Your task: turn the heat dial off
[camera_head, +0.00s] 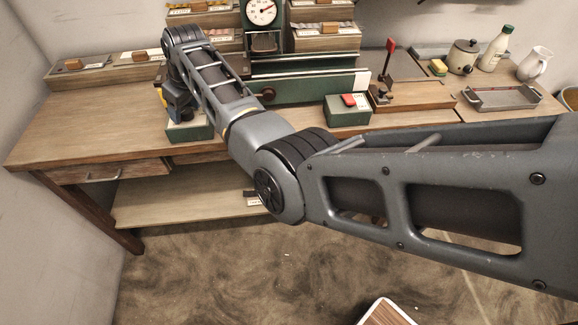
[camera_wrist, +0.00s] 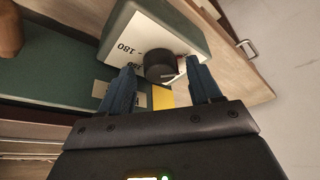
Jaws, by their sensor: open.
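The heat dial is a black round knob (camera_wrist: 160,66) with a small pale mark, on a white face printed "180". The face belongs to a green box (camera_wrist: 187,22), which shows in the head view (camera_head: 188,132) at the left front of the bench. My gripper (camera_wrist: 161,76) is open, with one blue finger on each side of the knob in the wrist view. I cannot tell whether the fingers touch it. In the head view my arm's wrist hides the dial and most of the gripper.
A wooden bench (camera_head: 75,135) carries a long green machine (camera_head: 310,88), a green box with a red button (camera_head: 348,109), a red-handled lever (camera_head: 387,62) and a metal tray (camera_head: 502,98). A drawer handle (camera_wrist: 246,48) is beyond the box.

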